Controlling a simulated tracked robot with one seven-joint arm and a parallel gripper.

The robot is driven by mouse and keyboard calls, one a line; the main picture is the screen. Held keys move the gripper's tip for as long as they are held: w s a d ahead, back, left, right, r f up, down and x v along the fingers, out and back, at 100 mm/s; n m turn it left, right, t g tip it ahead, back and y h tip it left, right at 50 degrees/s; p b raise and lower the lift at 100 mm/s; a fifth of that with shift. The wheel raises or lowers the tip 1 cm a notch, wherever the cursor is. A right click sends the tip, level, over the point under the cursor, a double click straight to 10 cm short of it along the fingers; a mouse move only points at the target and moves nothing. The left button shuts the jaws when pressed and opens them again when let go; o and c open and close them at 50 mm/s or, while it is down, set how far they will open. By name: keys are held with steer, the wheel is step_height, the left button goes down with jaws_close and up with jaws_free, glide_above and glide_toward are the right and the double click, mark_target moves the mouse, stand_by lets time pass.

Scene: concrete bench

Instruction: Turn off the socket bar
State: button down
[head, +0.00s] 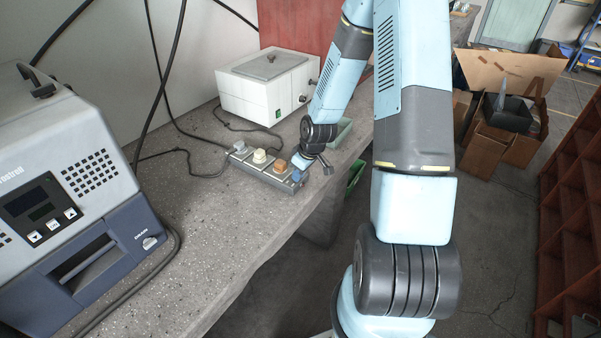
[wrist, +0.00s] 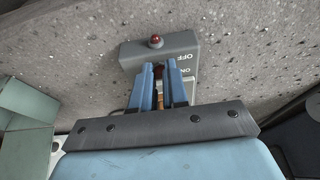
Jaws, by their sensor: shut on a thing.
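The grey socket bar (head: 268,174) lies on the concrete bench, with a pale plug (head: 259,156) and an orange-brown plug (head: 280,167) in it. My gripper (head: 298,172) is at its near right end. In the wrist view, the end of the socket bar (wrist: 130,55) shows a red lamp (wrist: 156,41) and the letters OFF and ON. The blue fingers of my gripper (wrist: 160,72) are close together over the bar beside these letters. They are shut on its switch, which they mostly hide; a reddish strip shows between them. I cannot tell the switch's position.
A white box device (head: 245,95) stands behind the bar, and a large grey-blue instrument (head: 60,190) stands on the left of the bench. Dark cables run across the bench. The bench's front edge is close to the bar. Cardboard boxes (head: 485,150) are on the floor.

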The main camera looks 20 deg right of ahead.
steer(key=shift+d, duration=0.2)
steer(key=c, duration=1.1)
jaws_free()
steer(key=shift+c, duration=0.2)
steer(key=shift+a, duration=0.1)
steer(key=v, duration=1.3)
steer(key=shift+r, duration=0.35)
steer(key=shift+s, duration=0.1)
